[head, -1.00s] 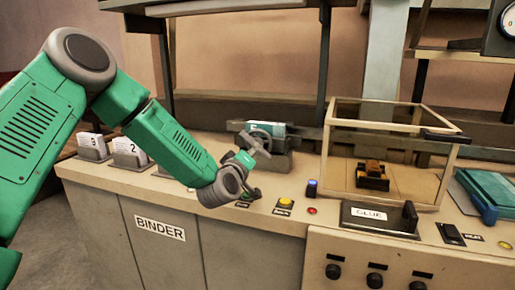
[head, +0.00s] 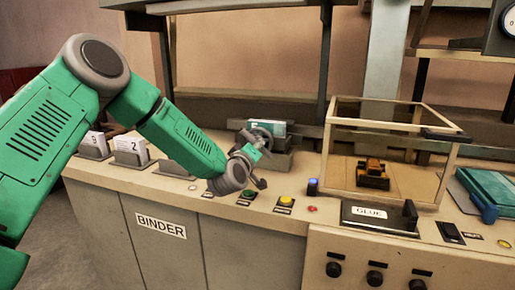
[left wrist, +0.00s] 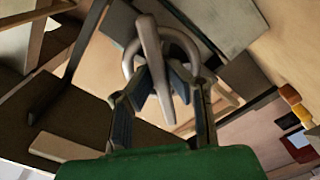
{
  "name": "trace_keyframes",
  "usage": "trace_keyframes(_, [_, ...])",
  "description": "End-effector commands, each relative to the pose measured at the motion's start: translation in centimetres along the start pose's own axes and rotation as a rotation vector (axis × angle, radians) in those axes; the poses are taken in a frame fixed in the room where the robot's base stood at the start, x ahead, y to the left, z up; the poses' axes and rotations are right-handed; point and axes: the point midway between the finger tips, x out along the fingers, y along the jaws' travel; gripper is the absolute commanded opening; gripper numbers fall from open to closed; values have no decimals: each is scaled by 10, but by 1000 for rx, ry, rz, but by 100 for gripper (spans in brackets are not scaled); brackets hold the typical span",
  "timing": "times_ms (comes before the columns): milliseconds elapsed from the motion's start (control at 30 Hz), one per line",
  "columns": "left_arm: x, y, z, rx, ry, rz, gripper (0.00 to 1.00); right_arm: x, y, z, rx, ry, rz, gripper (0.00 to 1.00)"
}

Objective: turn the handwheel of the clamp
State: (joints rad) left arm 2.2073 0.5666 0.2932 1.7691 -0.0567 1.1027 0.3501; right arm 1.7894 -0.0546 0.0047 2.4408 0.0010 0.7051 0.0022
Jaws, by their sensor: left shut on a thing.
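The clamp (head: 278,161) stands on the binder counter in the middle of the head view, a grey block with a teal-covered piece (head: 270,127) in it. Its grey handwheel faces my left gripper (head: 258,154) and is partly hidden by it. In the left wrist view the handwheel (left wrist: 150,50) shows as a grey ring with a long bar across it. My left gripper (left wrist: 158,88) is shut on the handwheel, its fingers on either side of the bar. My right gripper is not in view.
A glass-walled glue box (head: 440,170) stands to the right. Numbered card holders (head: 130,152) are at the left. Dark posts rise behind the clamp.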

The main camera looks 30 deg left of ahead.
Motion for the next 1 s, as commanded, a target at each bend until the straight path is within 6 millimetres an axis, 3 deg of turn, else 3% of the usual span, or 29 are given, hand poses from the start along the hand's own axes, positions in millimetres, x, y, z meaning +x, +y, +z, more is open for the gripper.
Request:
trace_keyframes(367, [1, -4, -2, -141, 10, -3, 0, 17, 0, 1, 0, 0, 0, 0])
trace_keyframes(1000, [1, -4, -3, -729, 13, -2, 0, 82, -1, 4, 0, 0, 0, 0])
